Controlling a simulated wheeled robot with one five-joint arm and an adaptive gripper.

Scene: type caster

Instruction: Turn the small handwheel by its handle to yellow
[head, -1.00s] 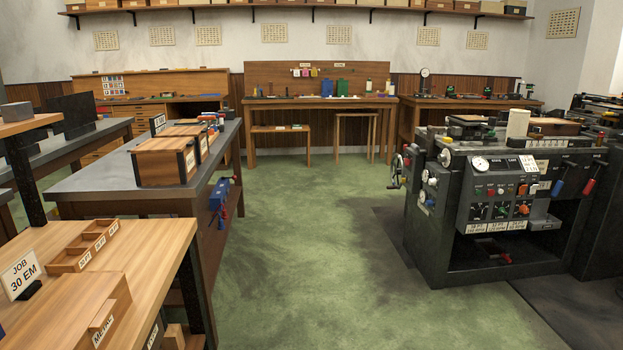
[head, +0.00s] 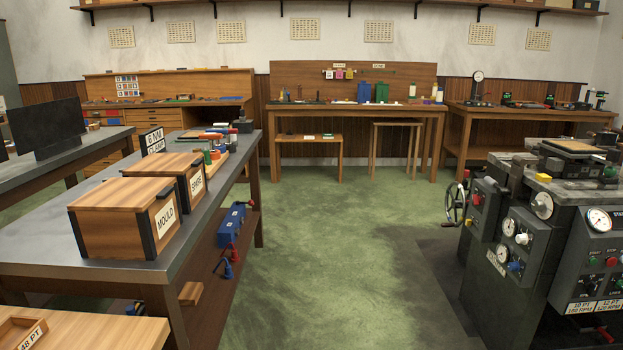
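A spoked handwheel (head: 455,203) sticks out from the left side of the dark casting machine (head: 530,268) at the right of the head view. Its rim stands nearly edge-on to me, and a handle and colour marks on it are too small to make out. I cannot tell whether this is the small handwheel. A small yellow piece (head: 543,178) sits on top of the machine. My gripper is not in view.
A long grey-topped bench (head: 60,235) on the left carries wooden boxes marked MOULD (head: 130,215) and SPARE (head: 182,180). Green floor (head: 330,270) is open between bench and machine. A wooden workbench (head: 355,108) stands at the back wall.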

